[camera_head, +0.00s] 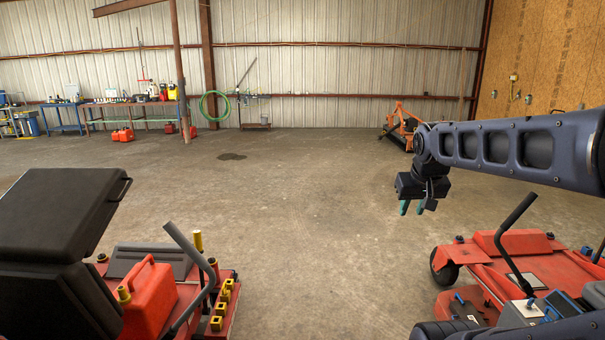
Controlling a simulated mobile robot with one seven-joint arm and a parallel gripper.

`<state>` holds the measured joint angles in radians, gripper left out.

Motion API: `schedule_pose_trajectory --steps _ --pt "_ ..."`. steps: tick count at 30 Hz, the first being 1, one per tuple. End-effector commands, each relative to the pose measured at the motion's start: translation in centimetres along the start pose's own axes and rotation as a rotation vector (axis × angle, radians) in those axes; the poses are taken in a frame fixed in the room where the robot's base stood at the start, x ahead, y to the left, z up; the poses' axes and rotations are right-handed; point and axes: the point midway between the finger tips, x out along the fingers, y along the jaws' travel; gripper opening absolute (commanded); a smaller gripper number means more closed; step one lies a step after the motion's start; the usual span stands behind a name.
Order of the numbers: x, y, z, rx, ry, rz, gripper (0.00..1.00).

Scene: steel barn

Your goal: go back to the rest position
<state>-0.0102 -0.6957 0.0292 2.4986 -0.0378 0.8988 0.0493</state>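My gripper (412,208) hangs at the end of my arm on the right side of the view, pointing down. Its two teal fingertips are apart with a gap between them, and no object shows between them. It is in the air above the concrete floor, left of and higher in the picture than the red machine (530,270). My arm reaches in from the right edge, its forearm nearly level.
A red machine with a black seat (60,215), a red fuel can (150,300) and yellow blocks fills the lower left. The concrete floor (300,230) between the machines is clear. Workbenches (130,105) and an orange implement (400,128) stand far back.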

Motion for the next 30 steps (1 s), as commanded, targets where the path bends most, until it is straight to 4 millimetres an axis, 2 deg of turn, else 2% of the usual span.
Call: schedule_pose_trajectory --steps 3,7,30 --pt "-0.2 0.4 2.2 0.009 -0.025 -0.02 0.3" --pt "-0.2 0.6 3.4 0.01 -0.04 -0.031 0.3" --pt "-0.2 0.5 3.4 0.01 -0.041 -0.032 0.3"
